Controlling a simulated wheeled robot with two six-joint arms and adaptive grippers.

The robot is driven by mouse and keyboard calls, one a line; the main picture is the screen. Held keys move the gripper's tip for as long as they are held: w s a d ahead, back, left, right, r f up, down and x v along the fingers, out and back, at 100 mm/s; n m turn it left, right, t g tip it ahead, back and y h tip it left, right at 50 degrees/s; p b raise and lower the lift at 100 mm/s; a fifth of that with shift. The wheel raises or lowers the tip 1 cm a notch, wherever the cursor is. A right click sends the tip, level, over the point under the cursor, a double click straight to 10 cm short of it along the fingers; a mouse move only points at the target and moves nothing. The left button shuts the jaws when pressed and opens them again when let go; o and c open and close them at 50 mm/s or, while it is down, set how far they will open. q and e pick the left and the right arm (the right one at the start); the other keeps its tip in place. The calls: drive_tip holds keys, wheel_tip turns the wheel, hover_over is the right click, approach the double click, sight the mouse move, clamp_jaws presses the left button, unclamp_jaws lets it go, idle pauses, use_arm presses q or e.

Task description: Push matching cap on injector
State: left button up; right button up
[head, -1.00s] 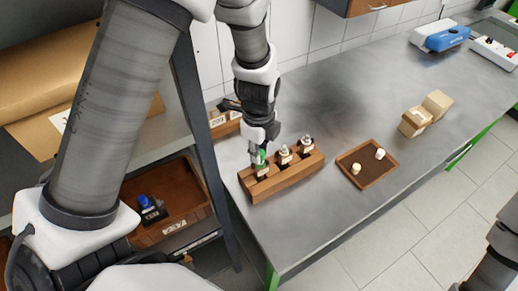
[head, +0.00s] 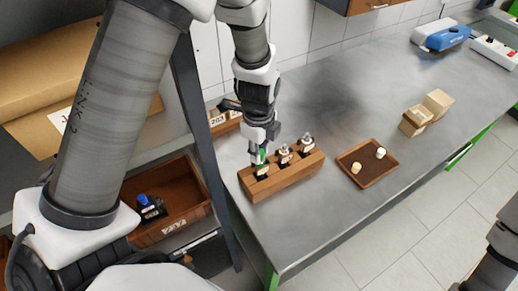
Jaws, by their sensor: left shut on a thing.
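A wooden block (head: 284,182) on the grey bench holds three injectors in a row. My left gripper (head: 260,158) points down over the leftmost injector (head: 262,171). It is shut on a small green cap, which shows between the fingers at the top of that injector. I cannot tell whether the cap is fully seated. The middle injector (head: 284,153) and the right injector (head: 307,144) stand upright in the block. Two whitish caps (head: 356,168) (head: 381,153) stand apart in a brown tray (head: 368,176) to the right. My right gripper is out of view.
Small cardboard boxes (head: 427,112) stand further back on the bench (head: 335,110). A blue and white device (head: 440,36) is at the far end. A wooden bin (head: 180,209) with a blue-topped part sits on the shelf at left. The bench between block and tray is clear.

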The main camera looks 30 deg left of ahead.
use_arm(q)
drive_tip(key=shift+f, duration=0.15)
drive_tip(key=o, duration=0.8)
drive_tip(key=shift+o, duration=0.4)
drive_tip(key=o, duration=0.8)
drive_tip(key=shift+r+p, duration=0.95)
drive_tip(key=shift+r, duration=0.4)
drive_tip(key=shift+r+p, duration=1.8)
drive_tip(key=shift+r, duration=0.4)
